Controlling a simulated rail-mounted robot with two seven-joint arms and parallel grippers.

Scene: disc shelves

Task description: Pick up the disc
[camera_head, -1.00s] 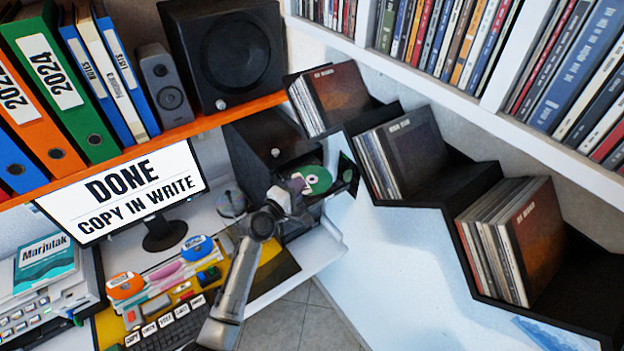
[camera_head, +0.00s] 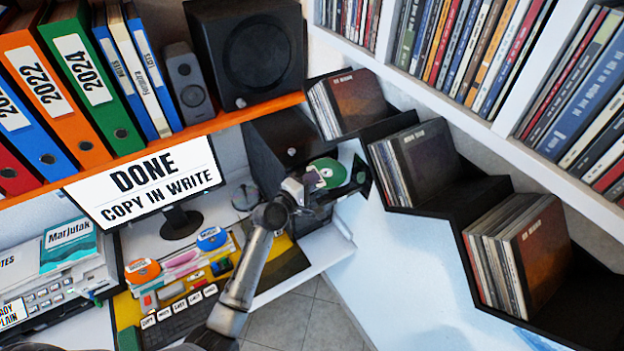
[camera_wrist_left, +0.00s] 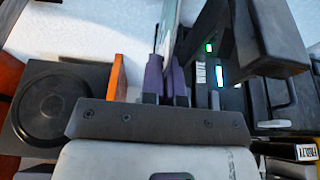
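The green disc (camera_head: 330,172) with a pale centre is at the tip of my left gripper (camera_head: 312,188), in front of the black disc device (camera_head: 280,140). In the left wrist view the disc (camera_wrist_left: 171,30) shows nearly edge-on between the two purple fingers of my left gripper (camera_wrist_left: 168,78). The fingers are close together on either side of it. The lower part of the disc is hidden by the fingers. My right gripper is not in view.
Stepped black shelves with disc cases (camera_head: 415,160) stand to the right. The monitor (camera_head: 150,180) reads "DONE COPY IN WRITE". A keyboard (camera_head: 185,312) and labelled disc holders (camera_head: 142,270) lie on the desk. The orange shelf (camera_head: 215,122) runs above.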

